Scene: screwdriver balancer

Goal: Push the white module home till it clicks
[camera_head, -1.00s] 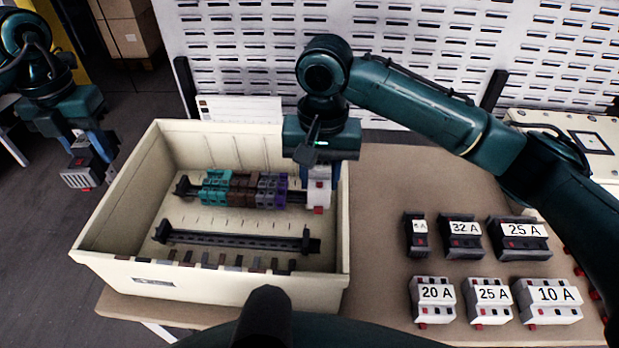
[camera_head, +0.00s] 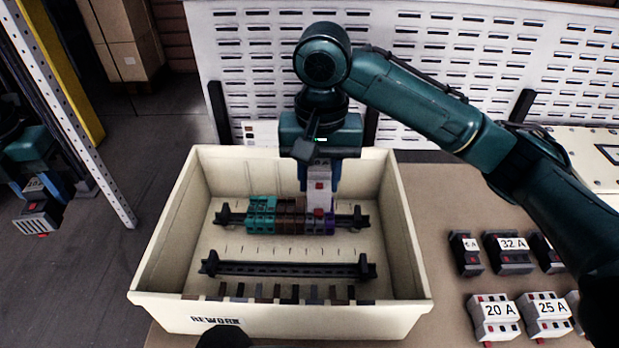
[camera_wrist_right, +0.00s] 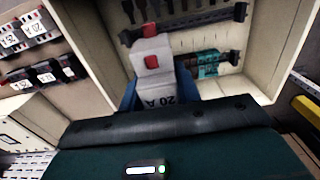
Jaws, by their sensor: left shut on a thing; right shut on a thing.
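My right gripper (camera_head: 320,182) is shut on the white module (camera_head: 319,200), which has red parts and is held upright inside the cream bin (camera_head: 165,312). In the right wrist view the white module (camera_wrist_right: 155,70) bears a "20 A" label between my blue fingers. In the head view its lower end overlaps the purple modules (camera_head: 326,224) on the back rail (camera_head: 352,219); I cannot tell whether it touches the rail. My left gripper (camera_head: 40,205) is shut on a grey-and-white module (camera_head: 38,220) at the far left, outside the bin.
Teal modules (camera_head: 261,216) and brown modules (camera_head: 291,217) sit on the back rail. The front rail (camera_head: 287,269) is bare. More black and white modules, such as a "20 A" one (camera_head: 493,318), stand on the table at right. A metal post (camera_head: 75,120) stands left.

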